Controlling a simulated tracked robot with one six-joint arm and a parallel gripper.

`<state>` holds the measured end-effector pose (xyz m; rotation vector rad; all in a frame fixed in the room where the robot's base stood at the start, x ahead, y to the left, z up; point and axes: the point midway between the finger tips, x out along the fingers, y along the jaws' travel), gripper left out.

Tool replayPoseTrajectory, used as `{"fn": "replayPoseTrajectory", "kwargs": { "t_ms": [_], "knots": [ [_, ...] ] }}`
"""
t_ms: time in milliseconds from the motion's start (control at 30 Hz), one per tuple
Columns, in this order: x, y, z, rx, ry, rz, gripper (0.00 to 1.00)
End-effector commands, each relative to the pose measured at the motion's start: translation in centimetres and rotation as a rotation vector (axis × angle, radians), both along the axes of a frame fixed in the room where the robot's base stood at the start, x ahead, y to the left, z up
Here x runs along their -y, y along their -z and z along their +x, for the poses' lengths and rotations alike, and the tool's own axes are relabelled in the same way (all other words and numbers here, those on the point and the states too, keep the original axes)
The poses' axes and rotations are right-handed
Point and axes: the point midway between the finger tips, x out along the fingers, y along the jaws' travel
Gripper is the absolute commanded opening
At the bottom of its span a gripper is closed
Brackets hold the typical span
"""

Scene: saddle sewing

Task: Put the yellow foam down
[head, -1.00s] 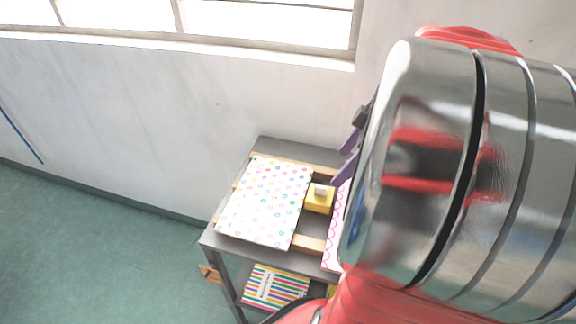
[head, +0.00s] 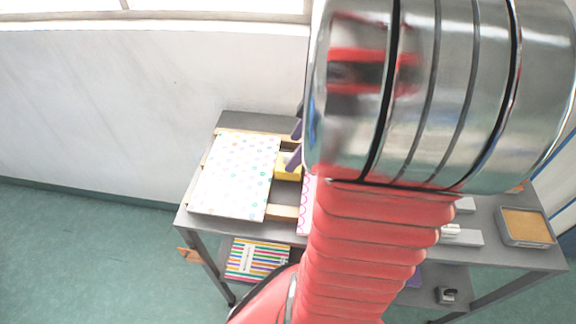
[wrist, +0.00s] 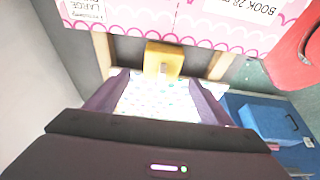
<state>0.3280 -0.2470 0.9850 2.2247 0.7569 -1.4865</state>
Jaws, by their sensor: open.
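The yellow foam (head: 288,174) is a small block in the gap between the dotted board and the pink-patterned board on the table. It also shows in the wrist view (wrist: 163,58), between the two boards' edges and just beyond my fingertips. My gripper (wrist: 157,78) has two purple fingers spread wide with nothing between them but the view of the dotted board. In the head view a purple finger (head: 296,157) is next to the foam and partly covers it; my arm hides the rest of the gripper.
The dotted board (head: 235,178) and pink board (head: 308,205) lie on wooden strips on the grey table (head: 250,123). A tray (head: 525,228) and white pieces (head: 462,237) are at the right. A striped book (head: 256,260) is on the lower shelf. A wall stands behind.

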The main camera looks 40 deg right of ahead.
Motion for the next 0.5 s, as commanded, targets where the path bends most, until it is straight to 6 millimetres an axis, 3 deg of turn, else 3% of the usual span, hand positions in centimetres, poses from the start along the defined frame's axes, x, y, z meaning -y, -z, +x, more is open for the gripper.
{"fn": "replayPoseTrajectory", "kwargs": {
  "t_ms": [300, 500],
  "knots": [
    [-1.1, 3.6, 0.7, -0.003, -0.002, 0.004, 0.75],
    [-1.3, 4.7, 1.1, -0.001, 0.000, 0.001, 0.75]
  ]
}}
